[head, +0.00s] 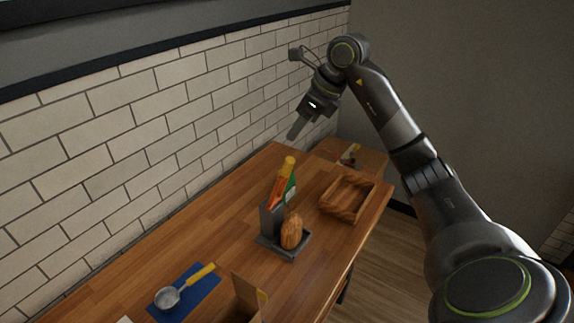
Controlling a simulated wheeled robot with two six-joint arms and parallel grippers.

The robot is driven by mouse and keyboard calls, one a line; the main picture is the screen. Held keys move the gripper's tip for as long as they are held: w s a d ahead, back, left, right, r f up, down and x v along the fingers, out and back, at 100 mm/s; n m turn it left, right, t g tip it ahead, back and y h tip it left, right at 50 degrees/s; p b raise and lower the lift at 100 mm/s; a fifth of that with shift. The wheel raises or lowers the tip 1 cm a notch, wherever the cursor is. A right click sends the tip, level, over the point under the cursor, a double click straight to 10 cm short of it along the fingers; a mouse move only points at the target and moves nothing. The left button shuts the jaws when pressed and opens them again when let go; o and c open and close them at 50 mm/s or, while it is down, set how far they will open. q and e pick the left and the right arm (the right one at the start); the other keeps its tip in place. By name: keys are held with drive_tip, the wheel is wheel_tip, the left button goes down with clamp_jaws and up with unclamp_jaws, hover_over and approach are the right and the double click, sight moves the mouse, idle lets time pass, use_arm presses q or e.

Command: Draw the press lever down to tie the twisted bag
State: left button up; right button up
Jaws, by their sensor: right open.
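The press (270,222) stands on the wooden table, with a grey upright and a flat base. Its lever (281,180) rises steeply to a yellow end at the top. A brown bag (291,231) stands upright on the base, to the right of the grey upright. Its twist is too small to make out. My right gripper (294,134) is open and empty, above and behind the lever, near the tiled wall, apart from the press. My left gripper is not in view.
A metal scoop (168,297) lies on a blue mat (201,300) at front left, near an open cardboard box (247,298). The table left of the press is clear.

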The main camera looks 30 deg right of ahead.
drive_tip(key=d+r+h, duration=0.1)
drive_tip(key=d, duration=0.2)
drive_tip(key=b, duration=0.9)
approach(287, 165)
drive_tip(key=shift+g, duration=0.3)
drive_tip(key=w+f, duration=0.2)
drive_tip(key=f, duration=0.1)
drive_tip(key=w+f, duration=0.1)
drive_tip(key=f, duration=0.1)
drive_tip(key=shift+a, duration=0.1)
drive_tip(key=shift+w+a+f+p, duration=0.15)
drive_tip(key=shift+w+f+p, duration=0.1)
drive_tip(key=shift+w+p, duration=0.1)
drive_tip(key=p+x, duration=0.1)
drive_tip(key=x, duration=0.2)
drive_tip(key=shift+w+f+p, duration=0.15)
drive_tip(key=shift+f+p, duration=0.15)
drive_tip(key=shift+f, duration=0.05)
drive_tip(key=shift+w+f, duration=0.15)
drive_tip(key=shift+f, duration=0.45)
